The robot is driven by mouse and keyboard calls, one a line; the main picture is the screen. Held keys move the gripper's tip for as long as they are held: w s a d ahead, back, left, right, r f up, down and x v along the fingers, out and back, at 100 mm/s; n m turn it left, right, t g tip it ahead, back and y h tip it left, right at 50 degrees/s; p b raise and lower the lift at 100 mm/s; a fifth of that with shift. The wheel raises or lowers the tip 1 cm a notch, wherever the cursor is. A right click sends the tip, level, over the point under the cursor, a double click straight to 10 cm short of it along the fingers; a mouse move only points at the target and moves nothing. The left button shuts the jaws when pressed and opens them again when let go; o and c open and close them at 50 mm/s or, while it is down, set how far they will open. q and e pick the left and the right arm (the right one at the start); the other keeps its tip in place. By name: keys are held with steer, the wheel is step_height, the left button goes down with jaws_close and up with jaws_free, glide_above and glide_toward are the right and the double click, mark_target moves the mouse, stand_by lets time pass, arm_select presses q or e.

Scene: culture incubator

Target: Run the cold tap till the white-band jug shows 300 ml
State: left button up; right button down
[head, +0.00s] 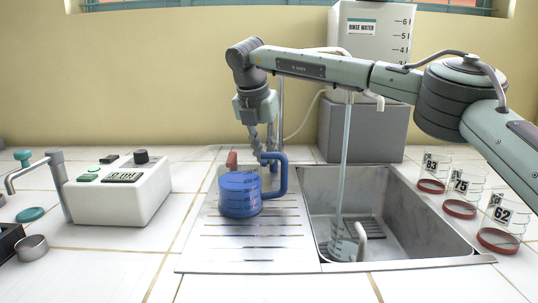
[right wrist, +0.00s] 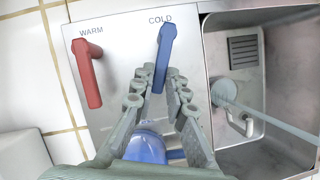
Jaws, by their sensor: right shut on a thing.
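The cold tap's blue lever (right wrist: 166,45), marked COLD, sits between the fingertips of my right gripper (right wrist: 160,85), which is shut on it. In the head view that gripper (head: 262,152) points down behind a blue jug. A clear jug with a pale handle (head: 341,243) stands in the sink; its handle also shows in the right wrist view (right wrist: 240,122). A water stream (head: 345,150) falls from the spout (head: 372,98) into it. Its scale markings are too small to read, and I cannot make out a white band or the level. My left gripper is out of view.
The blue jug (head: 240,197) stands on the drainboard (head: 245,250) left of the sink (head: 425,225). The red WARM lever (right wrist: 88,75) is beside the cold one. Several numbered beakers (head: 460,205) stand at right, a white instrument (head: 118,190) at left, a rinse-water tank (head: 370,35) behind.

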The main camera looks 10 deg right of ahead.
steer(key=c, duration=1.5)
jaws_free()
steer(key=shift+c, duration=0.2)
steer(key=shift+r, duration=0.1)
steer(key=v, duration=1.2)
steer(key=shift+d, duration=0.15)
